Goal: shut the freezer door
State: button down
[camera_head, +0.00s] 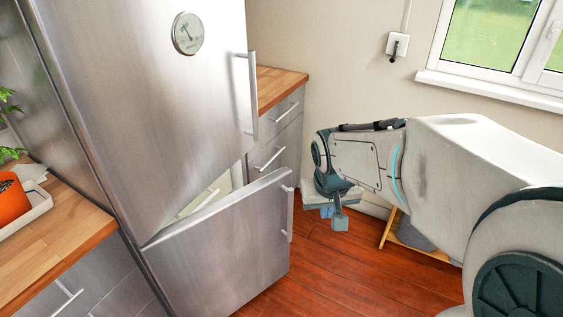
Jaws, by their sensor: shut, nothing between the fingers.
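The freezer door (222,246) is the lower steel door of the tall fridge. It stands partly open, swung out toward the right, with a gap above its top edge where a pale interior shows. Its vertical handle (290,212) is on the door's right edge. The upper fridge door (160,110) is shut. My gripper (340,222) is shut and empty, pointing down over the floor just right of the freezer door's handle. It looks apart from the handle, though the depth between them is hard to tell.
Drawers (275,150) under a wooden counter stand behind the fridge. At left, a counter (50,245) holds an orange pot (12,200) in a white tray. A small wooden stand (400,238) is on the floor behind my arm. The red-brown floor (335,275) in front is clear.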

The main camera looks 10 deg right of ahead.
jog(key=w+f, duration=0.5)
jog(key=w, duration=0.8)
jog(key=t+p, duration=0.1)
jog(key=p, duration=0.1)
send_near(293, 193)
jog(key=shift+s+f, duration=1.2)
jog(key=shift+f, duration=2.2)
jog(key=shift+w+y, duration=0.4)
jog(key=shift+w, duration=1.3)
